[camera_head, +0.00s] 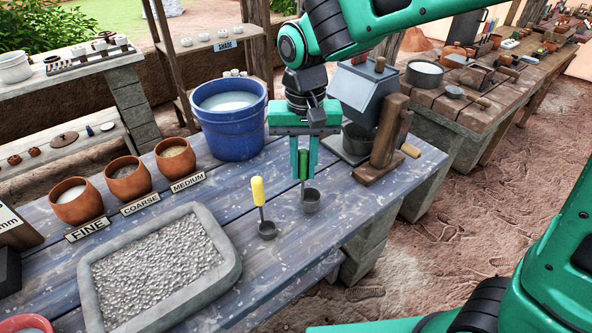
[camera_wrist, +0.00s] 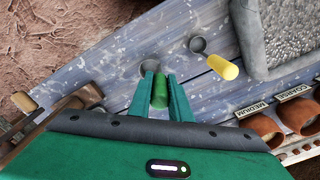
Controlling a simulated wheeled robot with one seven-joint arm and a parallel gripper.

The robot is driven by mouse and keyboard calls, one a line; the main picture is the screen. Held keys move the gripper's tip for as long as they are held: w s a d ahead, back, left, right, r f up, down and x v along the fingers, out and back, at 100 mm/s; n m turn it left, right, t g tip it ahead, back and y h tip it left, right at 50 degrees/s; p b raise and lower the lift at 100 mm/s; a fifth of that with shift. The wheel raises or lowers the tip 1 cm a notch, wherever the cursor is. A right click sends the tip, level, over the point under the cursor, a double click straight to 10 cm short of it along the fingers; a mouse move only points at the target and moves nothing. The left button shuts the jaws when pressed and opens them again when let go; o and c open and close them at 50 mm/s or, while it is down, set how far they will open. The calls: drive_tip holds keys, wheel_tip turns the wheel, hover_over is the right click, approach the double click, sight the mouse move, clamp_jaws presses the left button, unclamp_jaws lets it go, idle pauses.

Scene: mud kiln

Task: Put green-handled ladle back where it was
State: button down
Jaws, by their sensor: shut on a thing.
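The green-handled ladle (camera_head: 311,201) is upright in my gripper (camera_head: 304,171), with its grey cup at the bottom, close to or on the blue table; I cannot tell if it touches. My gripper is shut on its green handle, which also shows in the wrist view (camera_wrist: 160,95) between the fingers. A yellow-handled ladle (camera_head: 259,196) stands upright on the table just left of it, apart from it. In the wrist view the yellow handle (camera_wrist: 224,67) is to the right of my fingers.
A grey tray of pebbles (camera_head: 236,262) lies at the front left. A blue bucket (camera_head: 232,142) and clay pots labelled FINE, COARSE and MEDIUM (camera_head: 127,187) stand behind. A grey device with a wooden frame (camera_head: 385,140) is close behind right. Bare table lies right of the ladles, toward the edge.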

drive_tip(key=shift+f, duration=0.9)
drive_tip(key=c, duration=1.6)
unclamp_jaws()
drive_tip(key=shift+f, duration=0.1)
drive_tip(key=shift+c, duration=0.2)
wheel_tip(320, 180, up, 12)
drive_tip(key=shift+r, duration=0.15)
